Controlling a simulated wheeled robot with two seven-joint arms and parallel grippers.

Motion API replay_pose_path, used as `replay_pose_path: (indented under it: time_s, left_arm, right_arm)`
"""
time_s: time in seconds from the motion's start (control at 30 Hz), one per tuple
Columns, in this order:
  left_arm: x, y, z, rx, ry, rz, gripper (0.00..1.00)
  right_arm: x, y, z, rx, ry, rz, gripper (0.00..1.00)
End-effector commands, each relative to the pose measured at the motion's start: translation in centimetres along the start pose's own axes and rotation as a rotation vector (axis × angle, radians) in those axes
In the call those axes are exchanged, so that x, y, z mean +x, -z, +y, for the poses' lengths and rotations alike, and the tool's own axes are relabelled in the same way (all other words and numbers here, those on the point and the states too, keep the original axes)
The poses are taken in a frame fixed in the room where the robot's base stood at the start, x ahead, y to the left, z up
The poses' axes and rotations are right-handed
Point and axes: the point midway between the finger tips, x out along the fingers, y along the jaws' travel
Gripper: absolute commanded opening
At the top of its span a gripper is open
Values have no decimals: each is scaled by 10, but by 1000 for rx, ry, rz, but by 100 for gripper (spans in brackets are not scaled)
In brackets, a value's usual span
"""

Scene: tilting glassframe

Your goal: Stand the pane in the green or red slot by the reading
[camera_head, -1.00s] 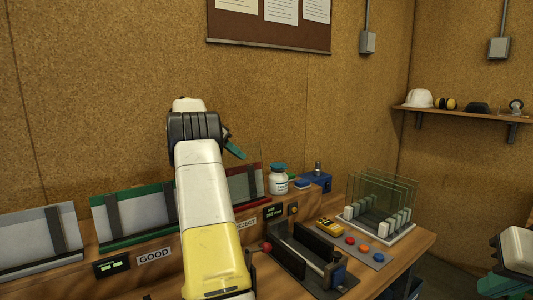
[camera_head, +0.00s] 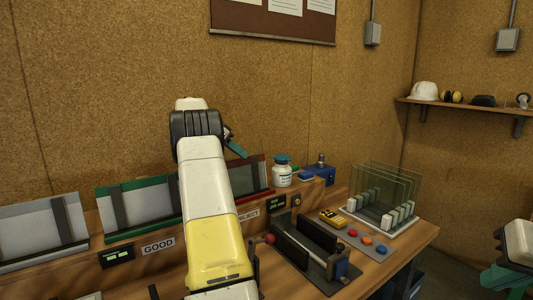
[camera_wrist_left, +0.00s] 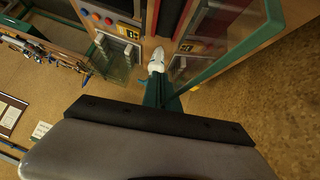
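The green-edged slot board (camera_head: 147,207) stands on the bench behind a GOOD label. The red-edged slot board (camera_head: 251,178), by a REJECT label, is partly hidden by my left arm. Several clear panes (camera_head: 390,182) stand upright in a white-post rack at the right. My left gripper (camera_head: 236,146) is above the bench, in front of the red board; only a teal part shows past the wrist. In the left wrist view its teal fingers (camera_wrist_left: 163,92) are close to a clear teal-edged sheet (camera_wrist_left: 232,30); I cannot tell whether they hold it. My right gripper (camera_head: 500,280) is at the right edge, partly cut off.
A dark-walled fixture (camera_head: 310,247) stands near a small lit display (camera_head: 278,202), too small to read. Another lit display (camera_head: 117,256) is left of GOOD. A yellow meter (camera_head: 333,219), coloured buttons (camera_head: 366,240), a white jar (camera_head: 282,175) and a blue box (camera_head: 319,174) share the bench.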

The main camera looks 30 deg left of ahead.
Motion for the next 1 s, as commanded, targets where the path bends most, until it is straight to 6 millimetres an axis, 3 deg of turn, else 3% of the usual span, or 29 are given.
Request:
replay_pose_path:
  time_s: [0.47, 0.6, 1.0]
  left_arm:
    - [2, -2, 0, 1, 0, 2, 0]
    - [2, -2, 0, 1, 0, 2, 29]
    - [0, -4, -2, -1, 5, 0, 29]
  right_arm:
    - [0, 0, 0, 0, 0, 0, 0]
    - [0, 0, 0, 0, 0, 0, 0]
    - [0, 0, 0, 0, 0, 0, 0]
